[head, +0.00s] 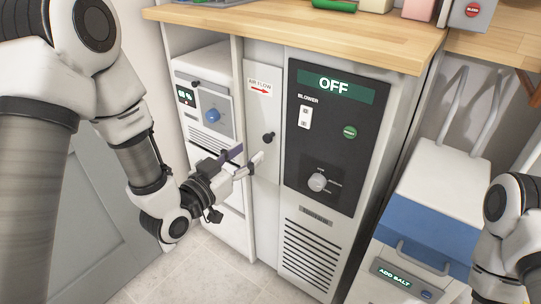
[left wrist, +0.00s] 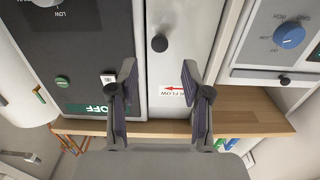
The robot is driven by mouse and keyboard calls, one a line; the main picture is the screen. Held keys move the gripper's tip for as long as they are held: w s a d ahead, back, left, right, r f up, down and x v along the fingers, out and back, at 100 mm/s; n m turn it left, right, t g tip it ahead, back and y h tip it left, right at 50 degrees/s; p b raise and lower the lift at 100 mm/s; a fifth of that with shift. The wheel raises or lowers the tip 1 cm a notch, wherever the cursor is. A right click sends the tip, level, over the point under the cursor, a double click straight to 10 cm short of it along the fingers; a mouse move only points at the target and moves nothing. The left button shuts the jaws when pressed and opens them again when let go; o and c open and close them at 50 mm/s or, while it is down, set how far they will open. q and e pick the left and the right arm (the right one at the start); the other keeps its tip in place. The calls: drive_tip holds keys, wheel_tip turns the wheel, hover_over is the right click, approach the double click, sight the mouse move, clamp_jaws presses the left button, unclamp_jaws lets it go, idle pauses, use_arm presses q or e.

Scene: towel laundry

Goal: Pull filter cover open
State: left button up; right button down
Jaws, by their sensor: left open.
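The narrow light panel marked AIR FLOW (head: 262,105), which looks like the filter cover, stands upright between the dark blower panel and the left machine. It appears closed and flush. Its dark round knob (head: 268,137) sticks out at the panel's middle. My left gripper (head: 243,160) is open and empty in front of the panel, just below and left of the knob in the head view. In the left wrist view, the knob (left wrist: 159,43) lies just beyond the two spread fingertips, roughly centred between them and apart from both. My right gripper is out of view.
The blower panel (head: 335,130) reads OFF and has a switch and dial. A machine with a blue dial (head: 212,115) is left of the cover. A wooden counter (head: 300,28) overhangs above. A blue-and-white salt bin (head: 420,225) stands at right. The tiled floor (head: 215,275) is clear.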

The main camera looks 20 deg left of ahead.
sight(266, 139)
use_arm(q)
drive_tip(key=b+x, duration=0.1)
drive_tip(key=x, duration=0.6)
drive_tip(key=shift+c, duration=0.3)
clamp_jaws()
